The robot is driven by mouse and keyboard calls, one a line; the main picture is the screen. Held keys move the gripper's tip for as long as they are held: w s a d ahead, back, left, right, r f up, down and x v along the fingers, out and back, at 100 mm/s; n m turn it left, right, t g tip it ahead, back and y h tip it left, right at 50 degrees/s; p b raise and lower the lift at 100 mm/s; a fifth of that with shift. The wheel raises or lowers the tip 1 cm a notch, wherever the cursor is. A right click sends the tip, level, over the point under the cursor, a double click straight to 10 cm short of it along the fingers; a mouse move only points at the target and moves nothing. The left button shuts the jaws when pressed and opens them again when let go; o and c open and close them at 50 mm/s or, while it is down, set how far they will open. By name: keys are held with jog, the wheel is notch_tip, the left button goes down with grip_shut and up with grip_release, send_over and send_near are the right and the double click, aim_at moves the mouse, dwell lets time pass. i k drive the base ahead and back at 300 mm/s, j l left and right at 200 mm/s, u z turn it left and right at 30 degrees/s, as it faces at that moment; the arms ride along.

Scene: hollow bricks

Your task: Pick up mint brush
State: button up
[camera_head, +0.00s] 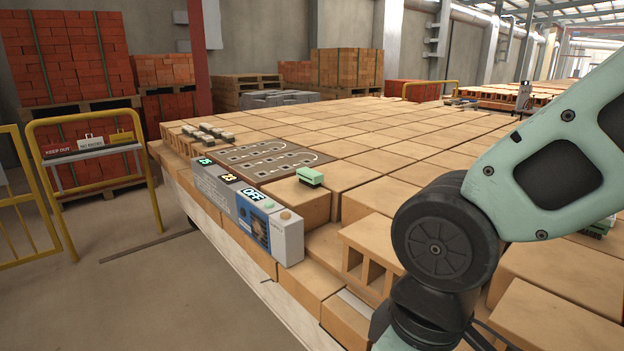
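The mint brush (310,176) is a small block with a pale green back and a darker underside. It rests on top of a tan brick near the left edge of the brick stack (395,148), left of my arm. My mint-coloured arm comes in from the right and bends down at a dark joint. My gripper is below the bottom edge of the picture, so its fingers do not show.
A grey control box (247,208) with lit displays stands along the stack's left edge, beside the brush. A dark panel (265,158) with a looping track lies behind it. Another green item (598,229) shows partly at far right. A yellow barrier (95,165) stands left.

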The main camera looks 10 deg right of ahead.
aim_at(309, 177)
jog(key=i+j+z, duration=0.15)
jog(key=i+j, duration=0.6)
jog(key=i+j+z, duration=0.1)
jog(key=i+j, duration=0.75)
jog(key=i+j+z, duration=0.15)
jog(key=i+j, duration=0.7)
